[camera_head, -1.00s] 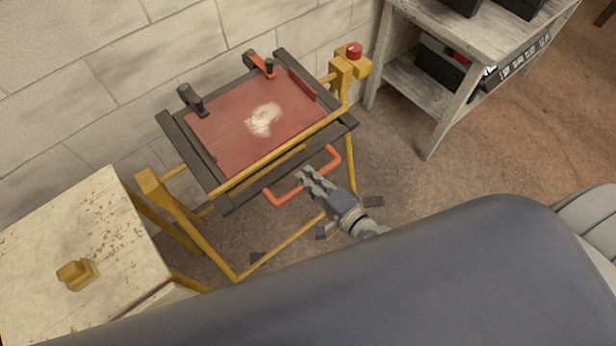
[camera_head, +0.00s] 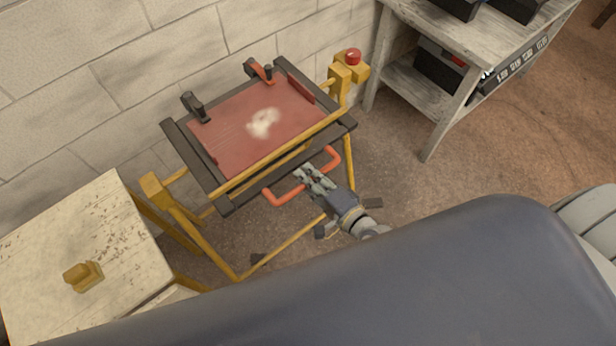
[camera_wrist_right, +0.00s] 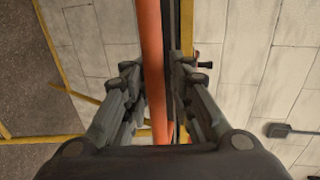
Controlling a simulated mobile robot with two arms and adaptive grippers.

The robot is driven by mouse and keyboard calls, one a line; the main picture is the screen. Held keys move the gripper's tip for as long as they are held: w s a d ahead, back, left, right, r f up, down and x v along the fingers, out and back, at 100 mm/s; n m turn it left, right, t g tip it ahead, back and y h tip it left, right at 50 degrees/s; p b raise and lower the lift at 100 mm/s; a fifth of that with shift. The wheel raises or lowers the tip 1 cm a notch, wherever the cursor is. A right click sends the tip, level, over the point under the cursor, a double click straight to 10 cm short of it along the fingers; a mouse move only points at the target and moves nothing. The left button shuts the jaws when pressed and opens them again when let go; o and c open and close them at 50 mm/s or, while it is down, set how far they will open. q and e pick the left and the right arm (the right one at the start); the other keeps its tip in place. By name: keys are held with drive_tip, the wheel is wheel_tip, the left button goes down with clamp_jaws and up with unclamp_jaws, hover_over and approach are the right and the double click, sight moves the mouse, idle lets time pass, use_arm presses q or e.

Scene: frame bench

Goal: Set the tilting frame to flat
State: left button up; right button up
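The tilting frame (camera_head: 240,195) is a dark rectangular frame around a reddish panel (camera_head: 230,145) with a pale patch. It hangs between yellow posts; its exact tilt is hard to tell. An orange U-shaped handle (camera_head: 283,198) sticks out from its near edge. My right gripper (camera_head: 308,177) is at the middle of this handle. In the right wrist view the handle (camera_wrist_right: 151,45) runs between the fingers of my right gripper (camera_wrist_right: 157,80), which look closed on it; part of the contact is hidden. My left gripper is not in view.
A red button (camera_head: 353,56) tops the yellow right post (camera_head: 348,75). A grey shelf (camera_head: 440,130) stands right.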

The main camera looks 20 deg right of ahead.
drive_tip(key=shift+o, duration=0.3)
drive_tip(key=shift+s+d, duration=0.1)
drive_tip(key=shift+s, duration=0.15)
drive_tip(key=v, duration=1.2)
